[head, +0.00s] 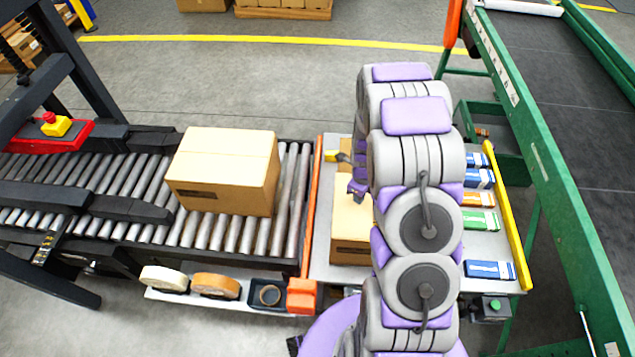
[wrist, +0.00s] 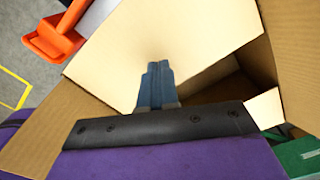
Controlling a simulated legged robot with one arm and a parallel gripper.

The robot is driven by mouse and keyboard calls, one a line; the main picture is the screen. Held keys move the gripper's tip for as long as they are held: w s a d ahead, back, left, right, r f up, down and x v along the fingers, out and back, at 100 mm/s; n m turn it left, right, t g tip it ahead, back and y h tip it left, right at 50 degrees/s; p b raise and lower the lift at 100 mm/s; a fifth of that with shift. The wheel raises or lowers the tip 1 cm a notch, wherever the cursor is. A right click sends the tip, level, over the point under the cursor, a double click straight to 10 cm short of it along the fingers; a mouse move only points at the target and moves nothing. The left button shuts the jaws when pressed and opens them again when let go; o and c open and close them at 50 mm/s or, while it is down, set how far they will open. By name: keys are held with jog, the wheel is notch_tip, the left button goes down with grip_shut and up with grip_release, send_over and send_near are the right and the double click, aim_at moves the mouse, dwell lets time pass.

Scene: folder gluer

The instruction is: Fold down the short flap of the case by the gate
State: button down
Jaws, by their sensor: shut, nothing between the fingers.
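The open case (head: 351,235) stands on the grey table just right of the orange gate (head: 312,200), partly hidden behind my arm. In the wrist view the case (wrist: 228,88) shows its dark inside, with flaps spread around the opening. A pale flap (wrist: 125,35) lies beyond my fingers, and brown flaps show at the right (wrist: 287,50) and lower left (wrist: 38,130). I cannot tell for sure which is the short flap. My gripper (wrist: 157,68) is shut and empty, over the case's edge by the pale flap; contact is unclear. It also shows in the head view (head: 357,189).
A closed carton (head: 225,170) sits on the roller conveyor left of the gate. Several small coloured packs (head: 480,220) line the table's right side by a yellow rail (head: 505,220). Tape rolls (head: 215,285) lie on a front shelf. A green-framed belt (head: 555,170) runs at right.

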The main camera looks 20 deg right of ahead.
jog(key=shift+s+d+f, duration=0.1)
jog(key=shift+d+f, duration=0.15)
jog(key=shift+f, duration=0.1)
jog(key=shift+r, duration=0.1)
notch_tip(320, 180, up, 9)
jog(key=p, duration=0.3)
dwell(0.3)
dwell(0.7)
